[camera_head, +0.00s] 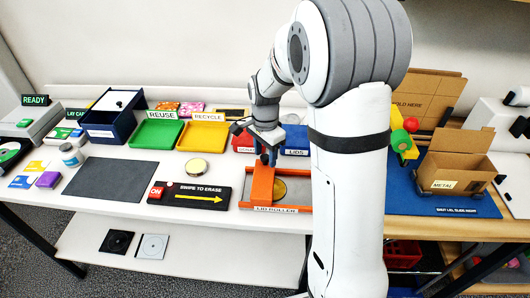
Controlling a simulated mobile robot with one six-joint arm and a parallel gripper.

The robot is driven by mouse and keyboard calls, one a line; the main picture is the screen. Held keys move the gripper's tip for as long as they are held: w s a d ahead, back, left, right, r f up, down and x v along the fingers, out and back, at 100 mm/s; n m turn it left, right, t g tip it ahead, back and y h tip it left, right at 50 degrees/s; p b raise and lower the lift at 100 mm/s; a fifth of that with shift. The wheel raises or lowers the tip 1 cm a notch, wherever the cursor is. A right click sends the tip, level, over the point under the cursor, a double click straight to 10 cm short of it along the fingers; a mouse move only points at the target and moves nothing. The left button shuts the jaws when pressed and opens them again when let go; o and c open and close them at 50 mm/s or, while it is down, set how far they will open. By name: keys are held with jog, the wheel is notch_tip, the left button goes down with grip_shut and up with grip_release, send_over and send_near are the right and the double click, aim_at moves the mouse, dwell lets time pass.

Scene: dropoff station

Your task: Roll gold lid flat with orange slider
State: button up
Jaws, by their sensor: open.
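The orange slider (262,184) stands on the left part of the lid roller (275,209), a low orange-edged tray labelled "LID ROLLER". A gold lid (279,188) lies in the roller, to the right of the slider. A round gold-topped piece (197,168) sits on the white table left of the roller. My gripper (266,160) points down over the top of the slider with its jaws open. I cannot tell whether the fingers touch the slider.
A black "SWIPE TO ERASE" pad (190,196) lies left of the roller. Green (156,133) and yellow (202,135) trays, a red bin (243,142) and a blue "LIDS" bin (296,139) stand behind. A cardboard "METAL" box (455,170) is at the right. A dark mat (110,179) lies at the left.

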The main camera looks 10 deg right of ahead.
notch_tip(320, 180, up, 7)
jog(key=shift+r, duration=0.4)
dwell(0.4)
jog(key=shift+s+r, duration=0.1)
jog(key=shift+s, duration=0.05)
jog(key=s+d+r+n+t, duration=0.1)
jog(key=s+r+n+t, duration=0.1)
jog(key=s+n, duration=1)
jog(key=s, duration=0.9)
jog(key=shift+s+n+t, duration=0.3)
jog(key=shift+s+t, duration=0.1)
jog(key=shift+c, duration=0.6)
